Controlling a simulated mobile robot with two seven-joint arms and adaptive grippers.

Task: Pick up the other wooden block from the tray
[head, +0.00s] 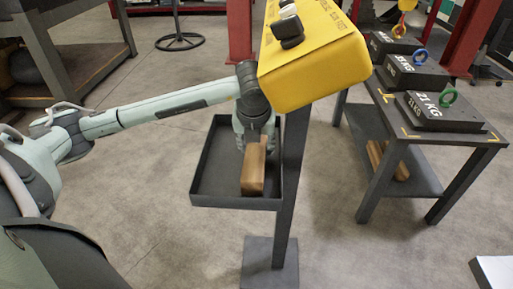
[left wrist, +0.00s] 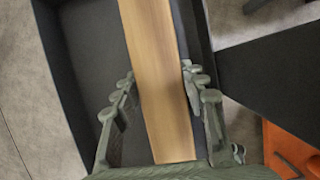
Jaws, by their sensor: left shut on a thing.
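A wooden block (head: 253,176) is at the dark tray (head: 232,202), near its right side; I cannot tell whether it touches the tray floor. My left gripper (head: 256,140) reaches down over the tray and is shut on this block, near its far end. In the left wrist view the block (left wrist: 158,45) runs lengthwise between the two fingers of the gripper (left wrist: 159,76). The tray (left wrist: 80,75) shows around it, with no other block visible inside. Another wooden block (head: 388,160) lies on the lower shelf of the table at the right. My right gripper is not in view.
A yellow box-like body (head: 315,65) on a dark post (head: 290,185) stands beside the tray. The table (head: 470,139) at the right carries black weights (head: 437,110) with coloured rings. The floor in front of the tray is clear.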

